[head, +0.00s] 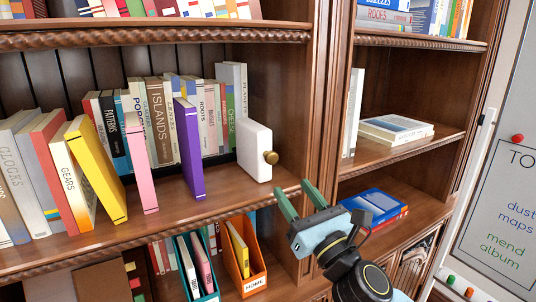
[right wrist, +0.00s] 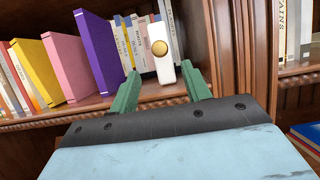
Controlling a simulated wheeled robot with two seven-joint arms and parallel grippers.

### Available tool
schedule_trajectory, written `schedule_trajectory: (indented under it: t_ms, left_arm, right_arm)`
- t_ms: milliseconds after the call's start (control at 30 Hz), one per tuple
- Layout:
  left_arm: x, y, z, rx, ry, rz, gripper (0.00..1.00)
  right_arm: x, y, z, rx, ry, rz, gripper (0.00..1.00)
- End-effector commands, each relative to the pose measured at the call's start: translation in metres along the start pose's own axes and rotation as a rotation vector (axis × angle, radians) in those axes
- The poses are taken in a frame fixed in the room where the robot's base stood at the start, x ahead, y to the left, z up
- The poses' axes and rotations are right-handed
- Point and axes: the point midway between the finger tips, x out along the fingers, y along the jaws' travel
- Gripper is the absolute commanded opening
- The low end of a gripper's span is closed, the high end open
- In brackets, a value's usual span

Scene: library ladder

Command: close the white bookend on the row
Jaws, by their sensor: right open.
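The white bookend (head: 252,150) stands upright on the middle shelf near its right end, with a round brass knob (head: 271,157) on its side. In the right wrist view the bookend (right wrist: 163,70) shows beyond and between my fingertips, its knob (right wrist: 159,47) facing me. The row (head: 160,125) of books stands to its left; the purple book (head: 189,148) is nearest, with a gap between them. The pink book (head: 140,150) and yellow book (head: 95,170) stand further left. My right gripper (head: 297,197) is open and empty, below and right of the bookend, apart from it. My left gripper is out of view.
A wooden upright (head: 318,90) divides this shelf from the right-hand bay. There a blue book (head: 373,204) lies flat and other books lie on the shelf above. Below are an orange file box (head: 254,284) and a whiteboard (head: 500,190) stands at right.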

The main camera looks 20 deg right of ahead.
Motion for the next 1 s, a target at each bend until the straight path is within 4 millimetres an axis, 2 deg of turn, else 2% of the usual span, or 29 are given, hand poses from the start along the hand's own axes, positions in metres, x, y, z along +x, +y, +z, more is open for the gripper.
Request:
schedule_trajectory:
  t_ms: [400,600,800,1000]
  left_arm:
    - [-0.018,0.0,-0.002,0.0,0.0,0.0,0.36]
    - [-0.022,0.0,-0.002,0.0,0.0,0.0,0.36]
    - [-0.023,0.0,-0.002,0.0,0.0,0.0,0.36]
    - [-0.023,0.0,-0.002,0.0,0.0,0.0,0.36]
  right_arm:
    - [0.077,0.0,0.003,-0.003,-0.002,-0.001,0.48]
    - [0.107,0.0,0.002,-0.003,-0.001,-0.001,0.48]
    - [0.12,0.0,0.0,-0.002,0.001,0.0,0.48]
    - [0.122,0.0,0.0,-0.002,0.001,0.0,0.48]
